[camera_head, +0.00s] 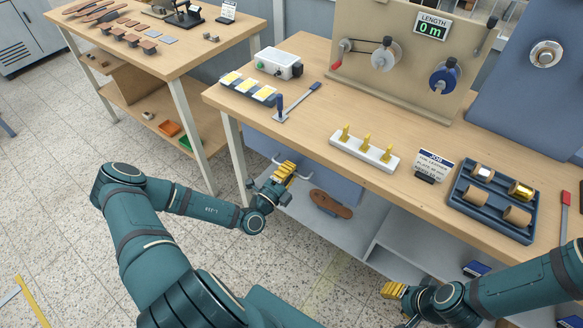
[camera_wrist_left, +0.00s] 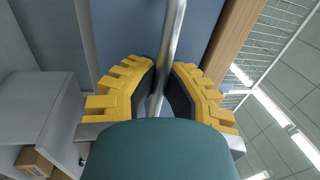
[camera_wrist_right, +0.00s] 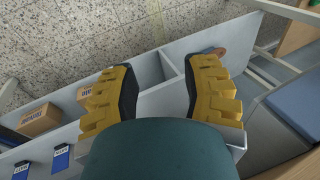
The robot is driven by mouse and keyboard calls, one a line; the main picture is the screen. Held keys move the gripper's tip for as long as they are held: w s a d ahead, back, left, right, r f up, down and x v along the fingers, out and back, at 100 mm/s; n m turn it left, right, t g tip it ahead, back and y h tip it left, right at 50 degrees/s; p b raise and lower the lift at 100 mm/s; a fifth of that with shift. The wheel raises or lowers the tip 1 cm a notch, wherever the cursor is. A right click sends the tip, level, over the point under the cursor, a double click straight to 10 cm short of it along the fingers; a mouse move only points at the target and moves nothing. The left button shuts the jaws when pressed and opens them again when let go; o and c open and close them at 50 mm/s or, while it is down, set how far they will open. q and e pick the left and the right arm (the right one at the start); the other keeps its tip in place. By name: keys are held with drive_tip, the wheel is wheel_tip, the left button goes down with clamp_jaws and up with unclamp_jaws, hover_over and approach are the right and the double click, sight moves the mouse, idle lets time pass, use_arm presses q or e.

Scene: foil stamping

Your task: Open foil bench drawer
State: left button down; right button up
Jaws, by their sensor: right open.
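The foil bench drawer (camera_head: 335,180) has a blue-grey front under the bench top, left of centre in the head view. It also fills the upper middle of the left wrist view (camera_wrist_left: 130,30). Its metal bar handle (camera_wrist_left: 173,30) passes between the yellow fingers of my left gripper (camera_wrist_left: 162,75). The fingers are shut around the bar. In the head view my left gripper (camera_head: 284,172) is at the drawer front and partly covers the handle. My right gripper (camera_wrist_right: 162,75) is open and empty. It is low at the lower right of the head view (camera_head: 393,290), away from the drawer.
The bench top (camera_head: 310,140) overhangs the drawer. A grey lower shelf (camera_head: 310,220) with a brown sole-shaped piece (camera_head: 331,204) lies below. A white pin holder (camera_head: 363,152) and dark roll tray (camera_head: 492,205) stand on the bench. Speckled floor (camera_head: 70,130) is open at left.

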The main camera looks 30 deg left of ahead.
use_arm(q)
drive_tip(key=r+p+v, duration=0.2)
drive_tip(key=p+v, duration=0.2)
drive_tip(key=v, duration=0.7)
drive_tip(key=shift+s+r, duration=0.25)
drive_tip(key=shift+s, duration=0.1)
drive_tip(key=c, duration=1.6)
unclamp_jaws()
drive_tip(key=v, duration=0.3)
drive_tip(key=r+v, duration=0.1)
drive_tip(key=v, duration=0.3)
drive_tip(key=r+p+v, duration=0.1)
drive_tip(key=v, duration=0.3)
drive_tip(key=shift+s, duration=0.35)
drive_tip(key=o, duration=0.5)
drive_tip(key=shift+o, duration=0.4)
drive_tip(key=shift+w+f, duration=0.1)
drive_tip(key=shift+w, duration=0.05)
drive_tip(key=d+v, duration=0.1)
drive_tip(key=v, duration=1.1)
drive_tip(key=shift+a, duration=0.35)
